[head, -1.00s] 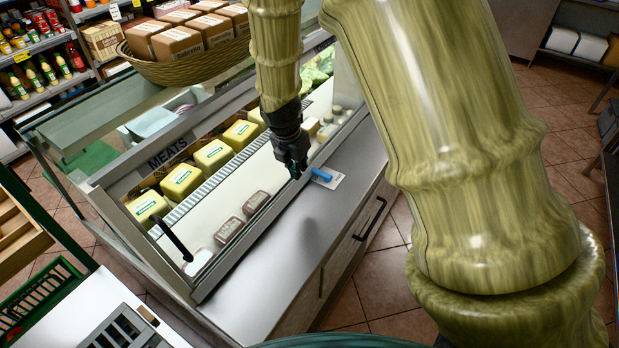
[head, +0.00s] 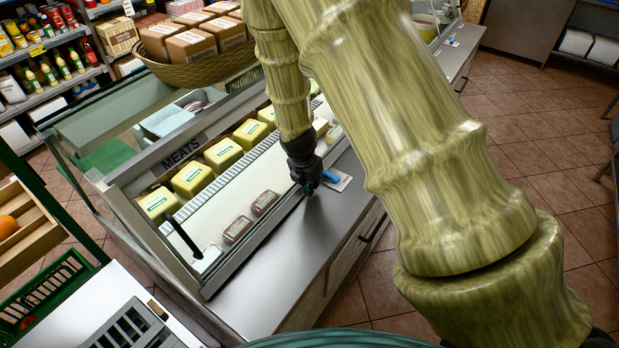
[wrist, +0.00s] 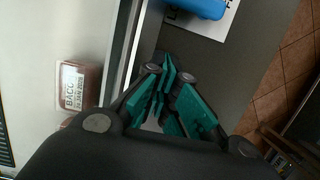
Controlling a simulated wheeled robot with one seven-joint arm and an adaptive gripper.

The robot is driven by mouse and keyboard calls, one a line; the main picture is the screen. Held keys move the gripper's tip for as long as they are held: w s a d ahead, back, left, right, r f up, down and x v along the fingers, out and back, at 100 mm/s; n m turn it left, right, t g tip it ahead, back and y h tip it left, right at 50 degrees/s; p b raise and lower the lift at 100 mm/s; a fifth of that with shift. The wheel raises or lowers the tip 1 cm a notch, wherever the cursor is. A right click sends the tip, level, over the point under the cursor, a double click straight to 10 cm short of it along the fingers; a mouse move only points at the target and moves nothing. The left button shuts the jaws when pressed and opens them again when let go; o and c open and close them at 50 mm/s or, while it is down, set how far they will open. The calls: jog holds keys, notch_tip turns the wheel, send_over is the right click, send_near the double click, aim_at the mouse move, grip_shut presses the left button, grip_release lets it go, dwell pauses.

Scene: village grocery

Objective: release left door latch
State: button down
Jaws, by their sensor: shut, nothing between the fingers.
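My gripper (head: 310,188) points down over the front ledge of the meat case, close to a blue object (head: 329,176) that lies on a white card (head: 342,185). In the wrist view, my gripper (wrist: 172,88) has its green finger pads drawn together with nothing between them. The blue object (wrist: 203,7) and the card (wrist: 214,24) are at the top edge there, apart from the fingers. A black bar handle (head: 184,236) stands on the left part of the case front. I cannot make out for certain which part is the left door latch.
The meat case (head: 170,218) holds yellow blocks (head: 190,179) and dark packs (head: 238,229). A basket of brown boxes (head: 195,72) stands on top. The grey ledge (head: 262,285) is bare at the lower left. A drawer handle (head: 376,228) sits on its front. Floor (head: 540,200) is open at right.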

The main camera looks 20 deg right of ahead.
aim_at(319, 187)
jog(key=shift+w+d+f+p, duration=0.2)
jog(key=shift+w+d+p, duration=0.15)
jog(key=shift+d, duration=0.25)
jog(key=shift+w+d+f+p, duration=0.2)
jog(key=shift+w+d+p, duration=0.2)
jog(key=shift+d, duration=0.25)
jog(key=shift+w+d+f+p, duration=0.2)
jog(key=shift+w+d+p, duration=0.15)
jog(key=shift+d, duration=0.25)
